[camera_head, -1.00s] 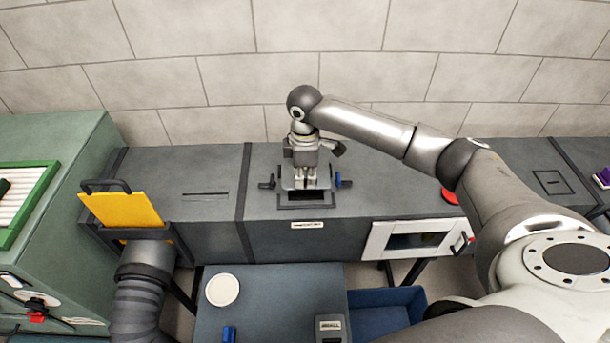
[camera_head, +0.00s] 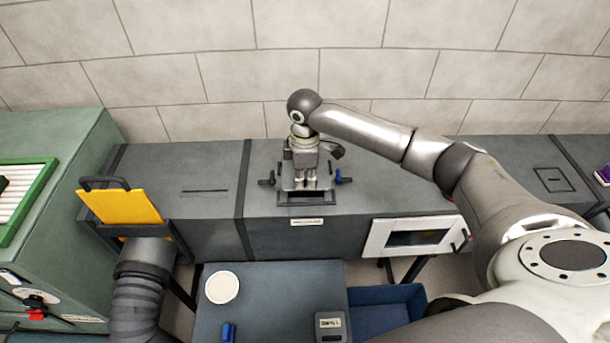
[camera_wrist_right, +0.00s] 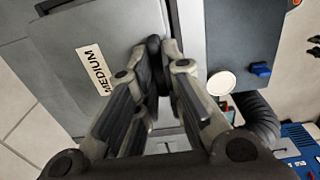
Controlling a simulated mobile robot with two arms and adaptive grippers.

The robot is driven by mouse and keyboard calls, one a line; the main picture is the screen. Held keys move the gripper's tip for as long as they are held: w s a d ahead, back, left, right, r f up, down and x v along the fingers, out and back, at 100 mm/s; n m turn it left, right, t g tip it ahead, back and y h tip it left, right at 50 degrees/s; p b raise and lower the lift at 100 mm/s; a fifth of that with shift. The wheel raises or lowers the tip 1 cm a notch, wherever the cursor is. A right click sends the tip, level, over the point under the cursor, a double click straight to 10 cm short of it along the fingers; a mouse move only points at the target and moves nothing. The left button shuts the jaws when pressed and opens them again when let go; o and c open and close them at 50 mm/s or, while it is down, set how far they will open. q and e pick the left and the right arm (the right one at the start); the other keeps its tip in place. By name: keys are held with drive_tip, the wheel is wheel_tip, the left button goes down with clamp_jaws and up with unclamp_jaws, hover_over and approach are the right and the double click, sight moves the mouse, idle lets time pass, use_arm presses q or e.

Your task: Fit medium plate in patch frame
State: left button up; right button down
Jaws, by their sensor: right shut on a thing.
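The medium plate is a flat grey panel with a white MEDIUM label; it fills the upper left of the right wrist view (camera_wrist_right: 122,28). My right gripper (camera_wrist_right: 160,62) is shut on a dark grip part of the plate. In the head view my right gripper (camera_head: 306,180) is over the patch frame (camera_head: 306,203) on the duct top. The plate (camera_head: 288,172) shows behind the fingers, over the rear of the frame; a dark slot shows along the front. Whether the plate touches the frame cannot be told. My left gripper is out of view.
A black clamp (camera_head: 266,181) and a blue-handled clamp (camera_head: 343,178) flank the frame. A yellow plate (camera_head: 120,206) stands tilted at the left. A white hatch (camera_head: 418,236) is on the duct's front. A table (camera_head: 270,285) holds a white disc (camera_head: 222,287).

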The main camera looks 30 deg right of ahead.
sight(305, 187)
drive_tip(key=shift+f+b, duration=0.65)
drive_tip(key=shift+f, duration=1.45)
drive_tip(key=c, duration=1.5)
unclamp_jaws()
drive_tip(key=shift+o, duration=0.2)
